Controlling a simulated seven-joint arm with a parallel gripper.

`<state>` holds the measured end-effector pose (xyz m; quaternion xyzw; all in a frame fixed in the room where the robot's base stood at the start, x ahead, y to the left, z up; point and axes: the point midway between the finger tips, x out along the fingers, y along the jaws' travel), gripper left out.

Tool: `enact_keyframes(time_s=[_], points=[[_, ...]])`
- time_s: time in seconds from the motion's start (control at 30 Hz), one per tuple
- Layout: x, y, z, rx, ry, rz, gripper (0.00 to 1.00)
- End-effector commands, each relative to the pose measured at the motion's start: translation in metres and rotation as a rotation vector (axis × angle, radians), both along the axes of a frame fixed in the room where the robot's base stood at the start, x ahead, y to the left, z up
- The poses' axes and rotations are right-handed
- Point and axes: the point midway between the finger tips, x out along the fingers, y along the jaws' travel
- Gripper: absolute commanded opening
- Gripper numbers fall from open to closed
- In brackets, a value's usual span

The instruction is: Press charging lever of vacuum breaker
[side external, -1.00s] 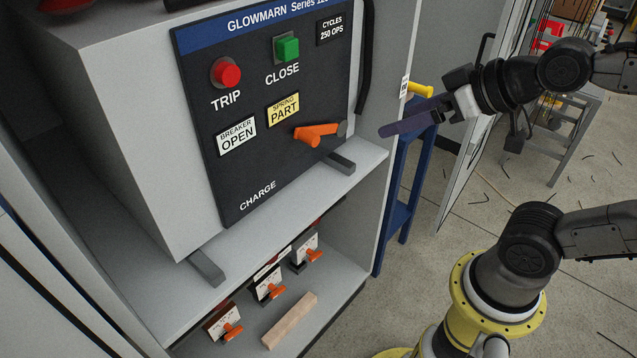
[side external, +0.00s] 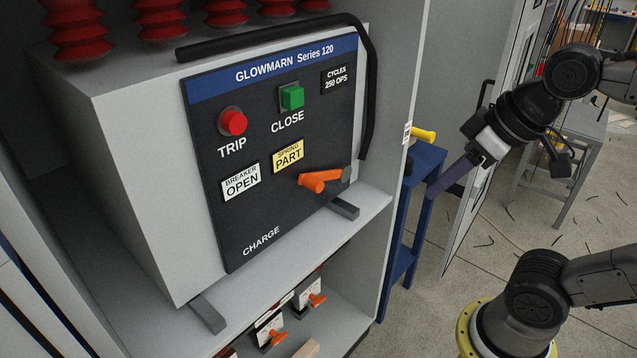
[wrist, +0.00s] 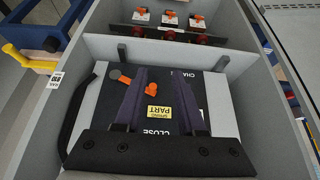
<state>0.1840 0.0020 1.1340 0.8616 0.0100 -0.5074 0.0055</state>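The orange charging lever (side external: 318,182) sits at the lower right of the black breaker panel (side external: 225,215), its grey pivot at the right and its orange end pointing left. The spring label (side external: 288,155) reads PART and the breaker label (side external: 241,183) reads OPEN. My gripper (side external: 436,190) is in the air right of the cabinet, clear of the lever, its dark purple fingers angled down and left. In the wrist view my gripper (wrist: 162,73) has its fingers apart with nothing between them. The left finger covers part of the lever (wrist: 150,88) there.
A red TRIP button (side external: 233,122) and a green CLOSE button (side external: 292,98) are above the lever. A black bar (side external: 371,90) runs around the panel's top and right. A blue stand (side external: 410,215) with a yellow-handled tool (side external: 423,135) stands right of the cabinet, near my fingers.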

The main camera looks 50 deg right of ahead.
Motion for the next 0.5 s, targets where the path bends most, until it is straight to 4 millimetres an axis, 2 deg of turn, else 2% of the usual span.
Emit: enact_keyframes(time_s=[0.03, 0.2, 0.33, 0.5], points=[[0.013, 0.000, 0.014, 0.001, 0.003, 0.003, 0.28], [0.061, 0.000, 0.052, 0.006, 0.028, 0.011, 0.00], [0.102, 0.000, 0.070, 0.013, 0.056, 0.014, 0.00], [0.156, -0.004, 0.080, 0.021, 0.097, 0.014, 0.00]])
